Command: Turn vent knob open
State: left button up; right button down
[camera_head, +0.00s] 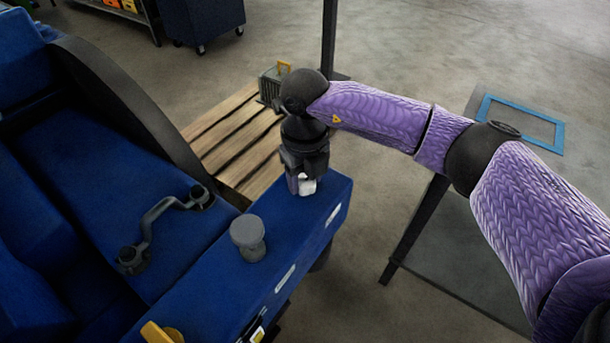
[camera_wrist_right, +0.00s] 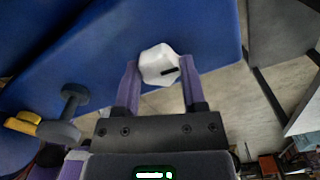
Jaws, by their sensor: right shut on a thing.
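The vent knob (camera_head: 308,187) is small and white and sits on top of the blue engine block (camera_head: 290,230), near its far right end. In the right wrist view the knob (camera_wrist_right: 159,64) has a faceted outline and a short black mark that lies nearly level, toward its right side. My right gripper (camera_head: 301,186) points down onto the block and is shut on the knob. Its two purple fingers (camera_wrist_right: 160,76) stand on either side of the knob. The gripper hides much of the knob in the head view. My left gripper is in neither view.
A grey round-topped cap (camera_head: 248,232) stands on the block left of the knob, with a yellow handle (camera_head: 158,333) nearer. A dark curved pipe (camera_head: 160,212) lies farther left. Behind are a wooden pallet (camera_head: 228,133) and a dark post (camera_head: 329,40).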

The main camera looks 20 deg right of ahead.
aim_at(305, 180)
jog(key=shift+n, duration=0.4)
jog(key=shift+c, duration=0.7)
grip_release()
jog(key=shift+r, duration=0.15)
notch_tip(305, 180, up, 10)
jog(key=p, duration=0.1)
jog(key=shift+f, duration=0.2)
